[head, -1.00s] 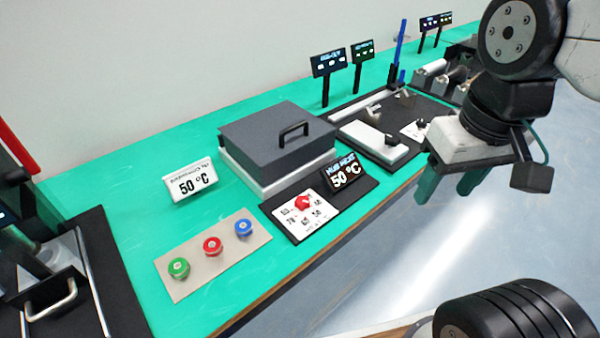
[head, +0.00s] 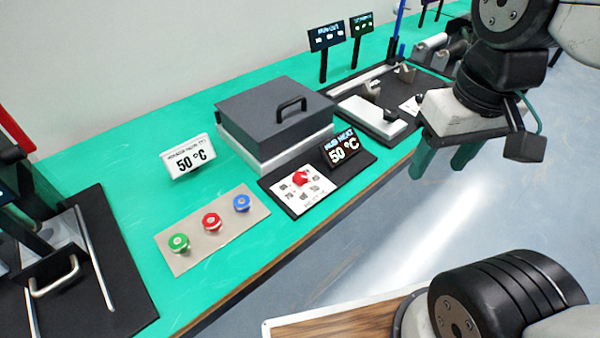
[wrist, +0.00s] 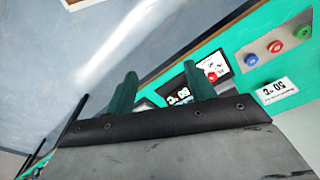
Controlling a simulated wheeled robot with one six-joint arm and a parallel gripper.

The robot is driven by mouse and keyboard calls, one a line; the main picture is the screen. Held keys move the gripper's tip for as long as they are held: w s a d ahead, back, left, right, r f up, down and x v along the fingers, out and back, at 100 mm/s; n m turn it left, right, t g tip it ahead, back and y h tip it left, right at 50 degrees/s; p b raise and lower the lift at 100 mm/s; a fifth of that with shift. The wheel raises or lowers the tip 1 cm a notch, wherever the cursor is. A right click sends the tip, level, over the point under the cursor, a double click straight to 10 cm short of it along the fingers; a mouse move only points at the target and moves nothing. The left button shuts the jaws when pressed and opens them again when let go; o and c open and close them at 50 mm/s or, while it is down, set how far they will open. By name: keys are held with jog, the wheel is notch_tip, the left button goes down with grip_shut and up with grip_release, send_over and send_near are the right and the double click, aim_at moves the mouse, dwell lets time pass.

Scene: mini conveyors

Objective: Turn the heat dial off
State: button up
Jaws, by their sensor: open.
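The red heat dial (head: 300,178) sits on a white marked plate in front of the heat display (head: 341,149), which reads 50 °C. In the wrist view the dial (wrist: 212,76) shows small, beyond the right finger. I cannot tell which mark the dial points to. My gripper (head: 440,166) is open and empty, with its green fingers pointing down. It hangs over the floor past the table's front edge, to the right of the dial and clear of it. In the wrist view the gripper fingers (wrist: 160,92) stand apart with nothing between them.
A grey lidded box (head: 275,115) stands behind the dial. A white 50 °C sign (head: 188,156) stands at left. Green, red (head: 212,222) and blue buttons sit on a beige plate. A white block (head: 372,118) lies at the right. Floor is free in front.

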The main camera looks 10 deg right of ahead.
jog(key=w+a+f+g, duration=0.2)
jog(key=w+a+f, duration=0.2)
jog(key=w, duration=0.2)
jog(key=m, duration=0.7)
send_over(300, 175)
jog(key=shift+t, duration=0.4)
notch_tip(300, 175, down, 9)
jog(key=shift+s+f, duration=0.15)
jog(key=shift+f, duration=0.35)
notch_tip(300, 175, down, 7)
jog(key=shift+f, duration=0.15)
